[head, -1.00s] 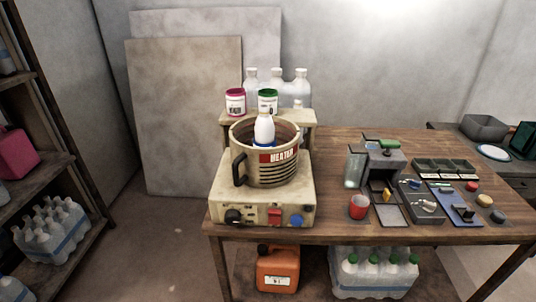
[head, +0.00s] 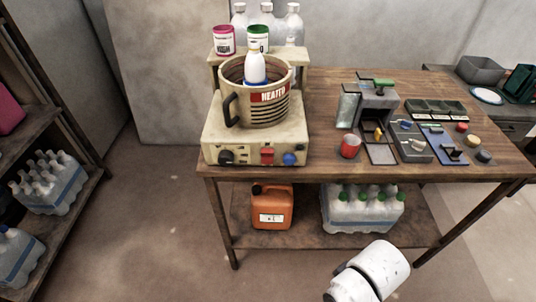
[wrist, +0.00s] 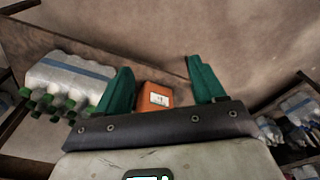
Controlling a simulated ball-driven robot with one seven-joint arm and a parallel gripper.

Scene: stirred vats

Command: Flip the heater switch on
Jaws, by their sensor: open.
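The heater (head: 255,140) is a worn cream box at the left end of the wooden table. A metal vat (head: 240,102) with a red HEATER label stands on it, with a white bottle (head: 256,70) inside. On its front face are a black knob (head: 227,157), a red switch (head: 267,155) and a blue button (head: 290,159). I cannot tell the switch's position. My gripper (wrist: 160,80) shows in the wrist view with its two green fingers spread apart and nothing between them. In the head view only a white part of my arm shows, low in front of the table; the fingers are hidden.
An orange canister (head: 272,207) and a pack of bottles (head: 362,208) sit on the table's lower shelf. A rack with bottles (head: 48,182) is at left. Floor between is clear.

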